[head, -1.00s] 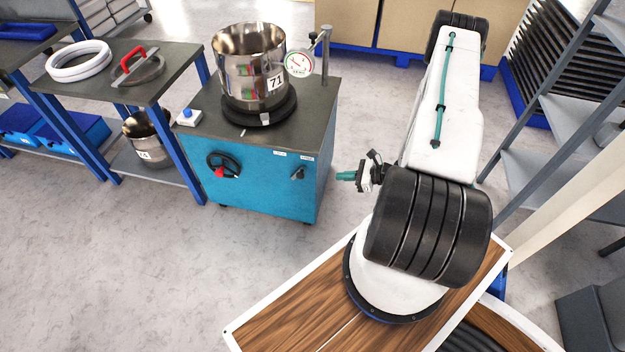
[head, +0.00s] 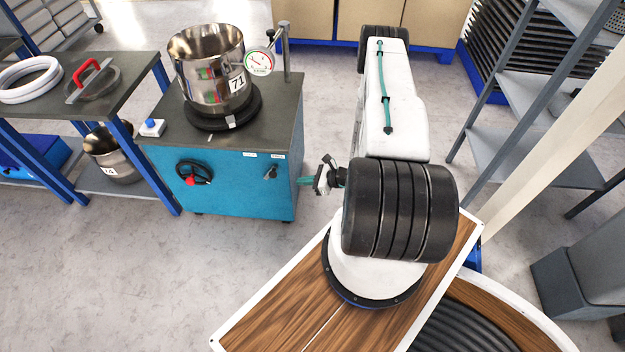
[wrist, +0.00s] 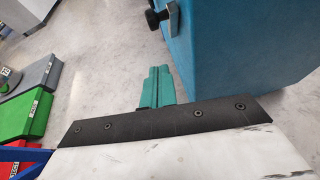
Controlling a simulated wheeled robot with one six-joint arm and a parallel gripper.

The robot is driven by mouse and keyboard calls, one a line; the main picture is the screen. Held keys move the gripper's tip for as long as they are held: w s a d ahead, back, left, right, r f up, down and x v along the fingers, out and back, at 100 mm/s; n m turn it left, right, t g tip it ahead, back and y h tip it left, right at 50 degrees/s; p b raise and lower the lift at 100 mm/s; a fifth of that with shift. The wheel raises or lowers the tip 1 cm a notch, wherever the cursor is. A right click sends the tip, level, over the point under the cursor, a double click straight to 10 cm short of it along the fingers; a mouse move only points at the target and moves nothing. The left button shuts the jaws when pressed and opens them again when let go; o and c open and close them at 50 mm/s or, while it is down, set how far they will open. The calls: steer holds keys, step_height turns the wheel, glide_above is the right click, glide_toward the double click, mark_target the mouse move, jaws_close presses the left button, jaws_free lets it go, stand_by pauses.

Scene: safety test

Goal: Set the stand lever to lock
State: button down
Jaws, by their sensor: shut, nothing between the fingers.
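The stand is a blue cabinet (head: 225,185) with a dark top, left of my arm in the head view. Its lever (head: 270,172) is a small dark handle at the right of the front face, below two small white labels too small to read. In the wrist view the lever (wrist: 156,18) shows as a black knob sticking out from the blue side. My gripper (head: 306,181) is shut and empty, with green fingers, just right of the cabinet and apart from the lever. The fingers also show in the wrist view (wrist: 157,86), below the lever.
A steel pot marked 71 (head: 208,75) and a pressure gauge (head: 258,63) are on the stand. A black handwheel (head: 194,173) with a red knob is left of the lever. A workbench (head: 115,97) stands left, grey shelving (head: 520,110) right. Floor in front of the stand is clear.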

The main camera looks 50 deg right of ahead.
mark_target(270, 175)
steer(key=w+a, duration=0.3)
steer(key=w, duration=0.3)
steer(key=shift+a, duration=0.25)
steer(key=shift+r, duration=0.1)
